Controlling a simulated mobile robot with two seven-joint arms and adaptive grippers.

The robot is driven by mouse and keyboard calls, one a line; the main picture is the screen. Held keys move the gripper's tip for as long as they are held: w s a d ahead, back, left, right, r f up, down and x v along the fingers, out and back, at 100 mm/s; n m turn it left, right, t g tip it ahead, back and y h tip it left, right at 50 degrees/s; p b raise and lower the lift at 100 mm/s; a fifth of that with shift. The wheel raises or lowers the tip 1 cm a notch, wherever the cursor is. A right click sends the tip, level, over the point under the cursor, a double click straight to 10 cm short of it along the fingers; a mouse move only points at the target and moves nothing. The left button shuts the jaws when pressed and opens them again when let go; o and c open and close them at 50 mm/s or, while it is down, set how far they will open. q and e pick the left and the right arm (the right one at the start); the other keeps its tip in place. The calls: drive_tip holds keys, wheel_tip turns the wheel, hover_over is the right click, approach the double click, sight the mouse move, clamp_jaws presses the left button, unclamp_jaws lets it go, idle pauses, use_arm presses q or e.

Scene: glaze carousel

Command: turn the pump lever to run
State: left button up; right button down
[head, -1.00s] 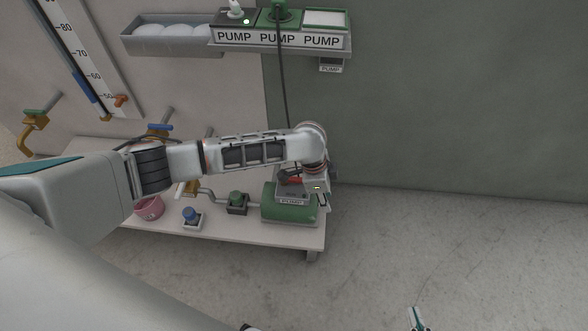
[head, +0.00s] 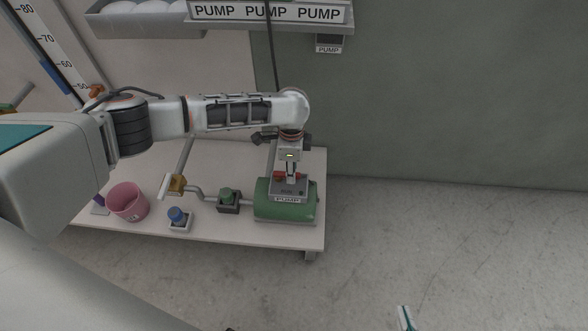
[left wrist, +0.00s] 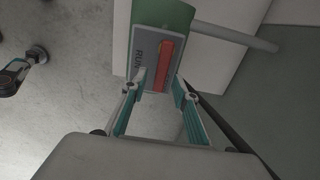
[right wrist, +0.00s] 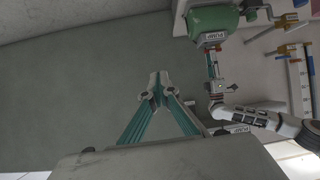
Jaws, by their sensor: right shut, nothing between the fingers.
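The green pump (head: 285,208) sits at the right end of the low bench, with a grey panel labelled PUMP (head: 288,199) on it. Its red lever (head: 280,175) lies across the panel, partly hidden by my left gripper (head: 291,178). In the left wrist view the red lever (left wrist: 163,66) lies lengthwise on the grey panel (left wrist: 143,48) beside the word RUN. My left gripper (left wrist: 160,82) is open there, its fingertips apart near the panel's lower end; contact with the lever cannot be told. My right gripper (right wrist: 158,84) is shut and empty, away from the pump; it also shows in the head view (head: 404,314).
A shelf with PUMP labels (head: 268,13) hangs above. The floor to the right is clear.

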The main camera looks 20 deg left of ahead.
use_arm(q)
drive_tip(key=shift+f, duration=0.5)
drive_tip(key=shift+r, duration=0.1)
clamp_jaws()
use_arm(e)
drive_tip(key=shift+w+a+r, duration=0.15)
drive_tip(key=shift+w+r, duration=0.15)
drive_tip(key=shift+r, duration=0.1)
